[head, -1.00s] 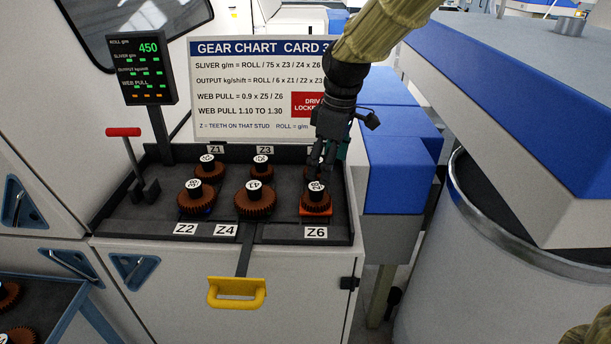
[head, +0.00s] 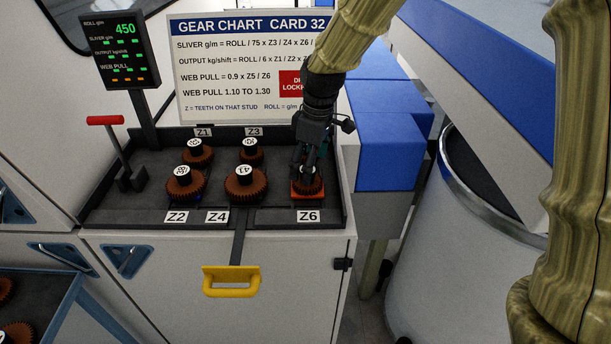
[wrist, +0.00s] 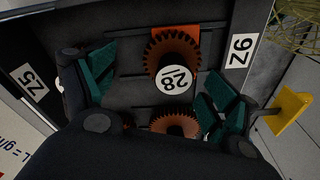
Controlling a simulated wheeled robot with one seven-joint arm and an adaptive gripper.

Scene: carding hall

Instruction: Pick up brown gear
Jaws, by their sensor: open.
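A brown gear (head: 309,188) with a black hub sits on an orange-red base above the Z6 label (head: 308,216). In the wrist view the brown gear (wrist: 168,46) shows a round white top marked 28. My gripper (head: 309,165) points down over this gear and hides much of its hub in the head view. In the wrist view the teal finger pads of my gripper (wrist: 158,88) stand apart on either side of the hub. They do not appear to touch it. A second brown gear (wrist: 176,123) shows below it, partly hidden by my gripper.
Other brown gears stand left in the same dark tray (head: 140,217), including one above Z4 (head: 245,183) and one above Z2 (head: 186,184). A red-handled lever (head: 110,121) stands at the tray's left. The gear chart (head: 245,65) rises close behind. A yellow handle (head: 231,290) is below.

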